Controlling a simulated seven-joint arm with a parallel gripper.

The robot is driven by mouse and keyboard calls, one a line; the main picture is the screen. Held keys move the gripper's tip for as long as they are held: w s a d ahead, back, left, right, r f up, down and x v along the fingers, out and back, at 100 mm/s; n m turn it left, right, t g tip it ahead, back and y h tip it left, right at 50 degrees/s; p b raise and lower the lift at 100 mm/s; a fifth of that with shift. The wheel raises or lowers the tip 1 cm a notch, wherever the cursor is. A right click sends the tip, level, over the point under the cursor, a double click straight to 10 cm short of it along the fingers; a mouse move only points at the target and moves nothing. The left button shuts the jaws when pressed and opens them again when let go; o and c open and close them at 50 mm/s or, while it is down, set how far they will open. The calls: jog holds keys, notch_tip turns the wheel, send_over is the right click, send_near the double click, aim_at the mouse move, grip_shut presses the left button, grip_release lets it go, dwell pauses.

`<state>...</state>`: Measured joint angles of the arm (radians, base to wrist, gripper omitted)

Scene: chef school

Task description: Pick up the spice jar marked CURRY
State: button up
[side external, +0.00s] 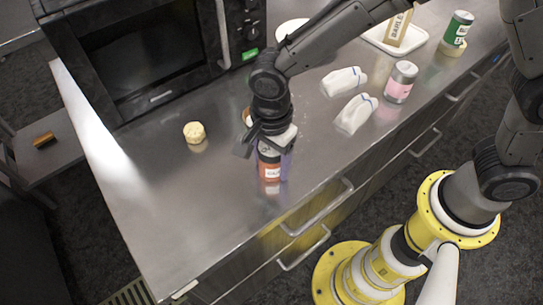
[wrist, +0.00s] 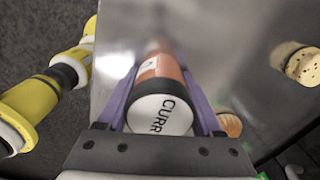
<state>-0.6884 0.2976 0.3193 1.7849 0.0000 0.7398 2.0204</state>
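The spice jar marked CURRY (side external: 269,172) has a dark cap and an orange-red body with a white label. It stands upright near the front edge of the metal counter, with its reflection below it. The side view (side external: 271,160) hides one finger.
An orange-brown round thing (wrist: 229,123) stands just behind the jar, partly hidden. A pale yellow round piece (side external: 194,132) lies to the left. A black oven (side external: 140,55) is behind.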

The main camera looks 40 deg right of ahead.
jog(key=c, duration=0.7)
jog(key=shift+o, duration=0.2)
